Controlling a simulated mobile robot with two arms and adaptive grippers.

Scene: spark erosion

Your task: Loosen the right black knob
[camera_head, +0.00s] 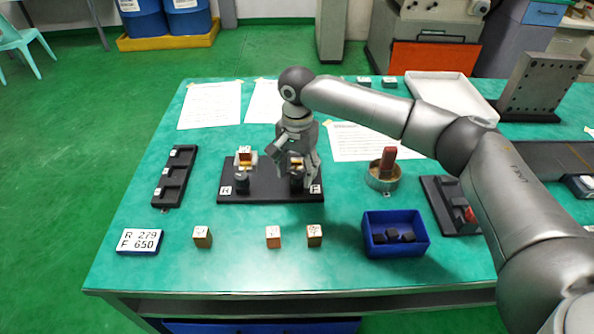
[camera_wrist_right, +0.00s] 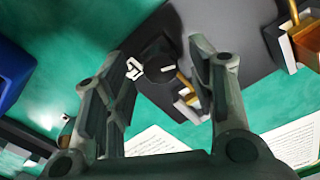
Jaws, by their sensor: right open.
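The right black knob (camera_head: 296,183) stands at the right end of a black base plate (camera_head: 268,193), partly hidden by my right gripper. In the right wrist view the knob (camera_wrist_right: 160,62) has a white line on its top and lies between the fingertips. My right gripper (camera_head: 298,168) is over it, with its fingers (camera_wrist_right: 165,80) open and spread on both sides; I cannot tell whether they touch it. The left black knob (camera_head: 242,183) stands at the plate's left end, with a brass-coloured piece (camera_head: 245,158) behind it. My left gripper is not in view.
Small blocks (camera_head: 202,237) stand along the table's front. A blue bin (camera_head: 395,250) with black pieces is at front right. A round metal dish (camera_head: 383,178) with a reddish block stands right of the plate. A black rack (camera_head: 174,178) is at left.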

